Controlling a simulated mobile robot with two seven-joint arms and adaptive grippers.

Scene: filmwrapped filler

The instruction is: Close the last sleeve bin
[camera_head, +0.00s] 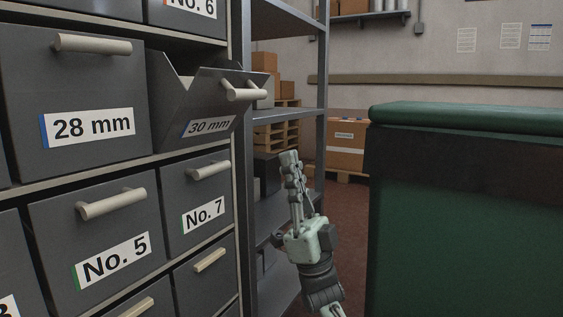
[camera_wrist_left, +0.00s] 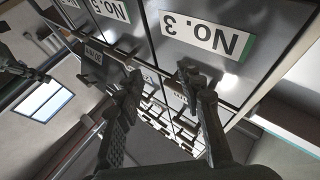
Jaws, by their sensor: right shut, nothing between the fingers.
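The dark grey 30 mm bin (camera_head: 187,98) in the cabinet is tipped open, its front leaning out with a pale bar handle. My right gripper (camera_head: 290,158) is shut and empty, pointing up in front of the metal shelving, to the right of and below the tipped bin, apart from it. My left gripper is outside the head view. In the left wrist view my left gripper (camera_wrist_left: 162,82) has its two fingers spread apart with nothing seen held, near the cabinet fronts. Labels there appear upside down, including the No. 3 bin (camera_wrist_left: 255,50).
The 28 mm bin (camera_head: 80,85), the No. 5 bin (camera_head: 60,225) and the No. 7 bin (camera_head: 180,230) look shut. A metal shelf rack (camera_head: 285,125) stands beside the cabinet. A large green-topped block (camera_head: 465,210) fills the right side. Reddish floor shows between them.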

